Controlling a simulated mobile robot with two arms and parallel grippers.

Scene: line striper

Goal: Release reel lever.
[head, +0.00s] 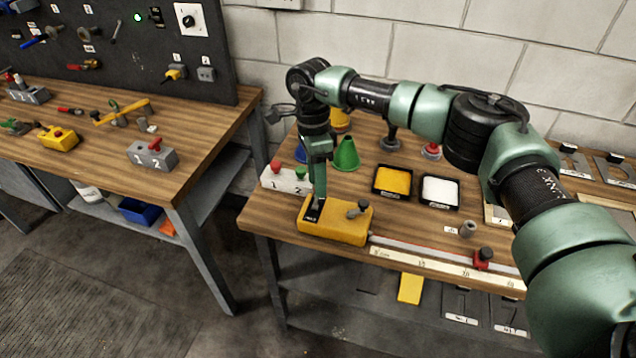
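A yellow block (335,229) sits on the front left of the right workbench, most likely the reel housing. A dark lever with a round knob (359,208) stands on its right half, and a black plate with small markings (314,211) is on its left end. My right gripper (318,197) points down over the left end of the block, left of the knob. Its fingertips are at or just above the black plate; contact cannot be told. The fingers show edge-on, so their opening is unclear. My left gripper is out of view.
A ruler strip (440,264) with a red slider (482,259) runs right from the block along the front edge. Behind are a white button box (285,181), a green cone (346,154), and trays of yellow (393,181) and white material (439,191). A gap separates the left bench (200,135).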

